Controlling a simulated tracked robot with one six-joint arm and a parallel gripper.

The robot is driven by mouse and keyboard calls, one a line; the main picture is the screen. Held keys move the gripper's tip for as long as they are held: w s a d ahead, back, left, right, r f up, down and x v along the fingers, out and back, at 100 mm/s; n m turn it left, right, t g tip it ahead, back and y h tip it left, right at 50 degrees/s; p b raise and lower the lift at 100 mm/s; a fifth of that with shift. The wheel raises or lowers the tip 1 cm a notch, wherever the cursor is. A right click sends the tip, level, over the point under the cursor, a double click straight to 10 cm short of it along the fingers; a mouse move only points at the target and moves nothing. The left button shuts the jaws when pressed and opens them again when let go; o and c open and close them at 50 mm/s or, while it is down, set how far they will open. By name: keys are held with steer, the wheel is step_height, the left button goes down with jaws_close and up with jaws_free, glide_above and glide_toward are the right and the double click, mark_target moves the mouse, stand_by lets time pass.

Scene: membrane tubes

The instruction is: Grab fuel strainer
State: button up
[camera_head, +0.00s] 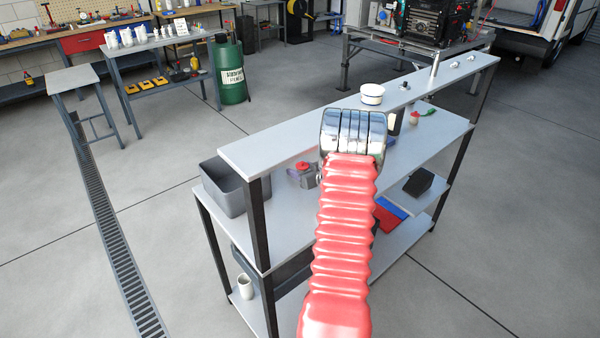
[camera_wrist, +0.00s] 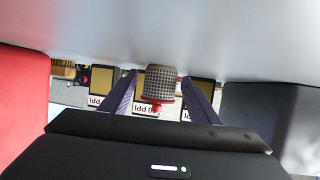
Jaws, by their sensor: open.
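The fuel strainer, a grey mesh cylinder with a red end (camera_wrist: 160,86), shows in the middle of the wrist view, its mesh end against a pale grey surface. My gripper (camera_wrist: 159,76) is open, with one dark finger on each side of the strainer. Gaps show between the fingers and the strainer; I cannot tell how deep it sits between them. In the head view, my red ribbed arm and chrome cuff reach over the shelf unit (camera_head: 265,141). They hide my fingers, and I cannot make out the strainer there.
A white round container (camera_head: 372,94) stands on the top shelf just beyond my cuff. A grey bin (camera_head: 222,190) and a red-topped item (camera_head: 303,170) are on the shelf below. In the wrist view, a red surface (camera_wrist: 22,110) is at left and a dark grey one (camera_wrist: 265,110) at right.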

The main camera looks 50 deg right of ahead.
mark_target(303, 162)
steer(key=shift+c, duration=0.2)
steer(key=c, duration=1.2)
steer(key=shift+o, duration=0.2)
steer(key=shift+r, duration=0.1)
steer(key=shift+r, duration=0.55)
steer(key=shift+s+a+r, duration=0.1)
steer(key=shift+s+r, duration=0.1)
steer(key=shift+r, duration=0.4)
steer(key=shift+s+r, duration=0.2)
steer(key=shift+r, duration=0.35)
steer(key=s+a, duration=0.2)
steer(key=s, duration=0.3)
steer(key=s+a, duration=0.2)
steer(key=s, duration=0.3)
steer(key=s+a, duration=0.2)
steer(key=s, duration=0.4)
steer(key=shift+a, duration=0.2)
